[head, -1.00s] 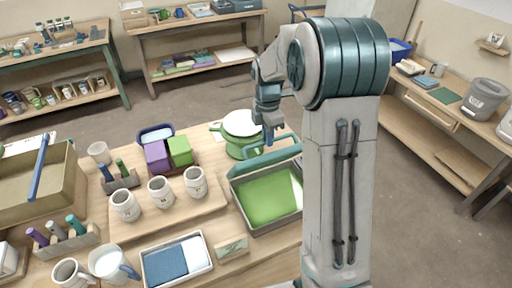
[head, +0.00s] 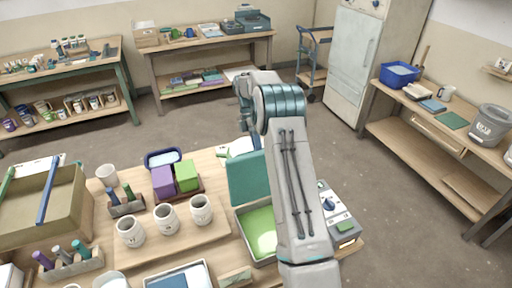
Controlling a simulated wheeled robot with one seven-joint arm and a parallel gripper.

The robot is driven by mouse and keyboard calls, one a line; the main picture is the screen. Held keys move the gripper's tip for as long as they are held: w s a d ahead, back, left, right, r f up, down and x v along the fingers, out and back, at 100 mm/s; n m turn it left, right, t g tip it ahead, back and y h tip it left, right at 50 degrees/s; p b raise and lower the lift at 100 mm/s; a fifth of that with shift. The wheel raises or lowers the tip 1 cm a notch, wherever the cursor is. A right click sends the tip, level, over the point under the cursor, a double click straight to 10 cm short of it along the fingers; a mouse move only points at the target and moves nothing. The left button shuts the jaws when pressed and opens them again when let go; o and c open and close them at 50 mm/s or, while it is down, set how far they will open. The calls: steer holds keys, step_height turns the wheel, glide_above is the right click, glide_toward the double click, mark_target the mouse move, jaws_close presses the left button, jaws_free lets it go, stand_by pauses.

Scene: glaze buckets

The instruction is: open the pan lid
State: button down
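The pan (head: 241,222) is a grey rectangular tray with a bright green inside, on the wooden table. Its teal lid (head: 247,178) stands raised along the pan's far edge, and the green inside shows in front of it. My arm covers the pan's right part and the lid's right edge. My arm reaches over the pan, with its wrist beyond the lid. The gripper's fingers are hidden behind my arm and the lid, so I cannot tell whether they touch the lid.
A pot with a white lid (head: 238,147) stands behind the pan, partly covered. Several mugs (head: 166,219) stand on a board to the left, near purple (head: 163,182) and green (head: 187,176) blocks. A grey device with a dial (head: 338,215) sits right of my arm.

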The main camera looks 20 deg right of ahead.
steer(key=shift+w+f+g, duration=0.5)
steer(key=shift+w+f, duration=0.15)
steer(key=shift+f, duration=0.2)
steer(key=c, duration=1.5)
jaws_free()
steer(key=shift+w, duration=0.1)
steer(key=shift+o, duration=0.2)
steer(key=shift+r, duration=0.1)
steer(key=shift+r, duration=0.15)
steer(key=s+d+r+b, duration=0.1)
steer(key=s+d+r, duration=0.1)
steer(key=d+r, duration=0.1)
steer(key=s+d+r+b, duration=0.2)
steer(key=s+d+r, duration=0.1)
steer(key=r, duration=0.1)
steer(key=s+d+r+b, duration=0.2)
steer(key=d+r, duration=0.1)
steer(key=shift+s+r, duration=0.3)
steer(key=shift+r, duration=0.1)
steer(key=shift+a, duration=0.1)
